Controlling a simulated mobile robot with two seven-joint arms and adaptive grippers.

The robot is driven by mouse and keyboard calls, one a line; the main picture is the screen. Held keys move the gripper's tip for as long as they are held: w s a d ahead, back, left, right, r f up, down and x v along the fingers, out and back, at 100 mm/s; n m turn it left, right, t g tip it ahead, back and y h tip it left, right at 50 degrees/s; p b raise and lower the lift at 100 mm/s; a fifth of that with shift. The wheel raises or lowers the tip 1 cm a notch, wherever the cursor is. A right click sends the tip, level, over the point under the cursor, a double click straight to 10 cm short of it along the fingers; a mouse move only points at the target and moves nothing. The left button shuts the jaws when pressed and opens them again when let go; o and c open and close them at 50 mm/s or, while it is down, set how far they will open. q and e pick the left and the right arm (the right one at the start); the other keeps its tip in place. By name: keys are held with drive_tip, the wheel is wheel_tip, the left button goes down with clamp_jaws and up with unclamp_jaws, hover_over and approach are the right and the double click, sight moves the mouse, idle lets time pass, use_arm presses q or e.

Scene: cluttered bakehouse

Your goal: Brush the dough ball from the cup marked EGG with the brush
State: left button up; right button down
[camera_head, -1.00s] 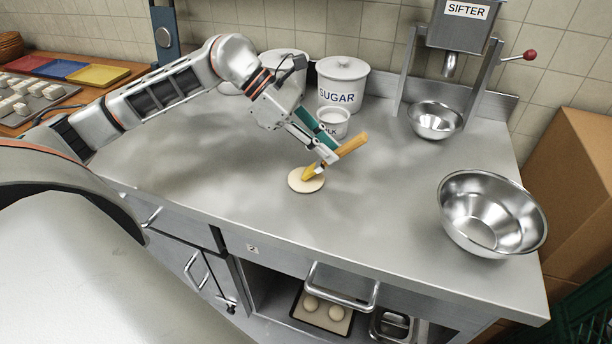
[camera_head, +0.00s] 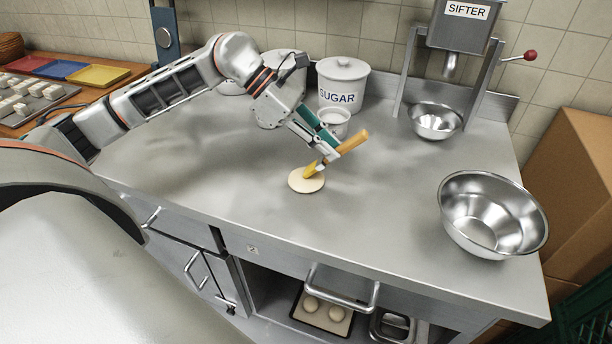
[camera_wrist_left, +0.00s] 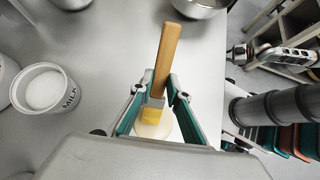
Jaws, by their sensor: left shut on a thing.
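My left gripper (camera_head: 328,153) is shut on the brush (camera_head: 350,143), which has a wooden handle and yellow bristles. The brush is tilted, its handle up to the right. The bristles are at the pale, flattened round dough (camera_head: 308,186) on the steel counter, seemingly touching its top. The left wrist view shows the brush (camera_wrist_left: 166,55) between the fingers, with the dough (camera_wrist_left: 163,128) partly hidden behind the bristles. I see no cup marked EGG. A white cup (camera_wrist_left: 45,90) there reads MILK. An arm at the right of that view seems mine; its gripper is unclear.
The SUGAR canister (camera_head: 342,85) and the white cup (camera_head: 335,117) stand behind the gripper. A large steel bowl (camera_head: 490,215) is at right. A smaller bowl (camera_head: 435,120) sits under the sifter (camera_head: 463,30). The counter (camera_head: 390,200) between dough and large bowl is clear.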

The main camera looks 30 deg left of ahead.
use_arm(q)
drive_tip(key=shift+w, duration=0.25)
drive_tip(key=shift+r+p, duration=1.9)
drive_tip(key=shift+r, duration=1.15)
drive_tip(key=shift+s+f, duration=0.1)
drive_tip(key=shift+f, duration=0.05)
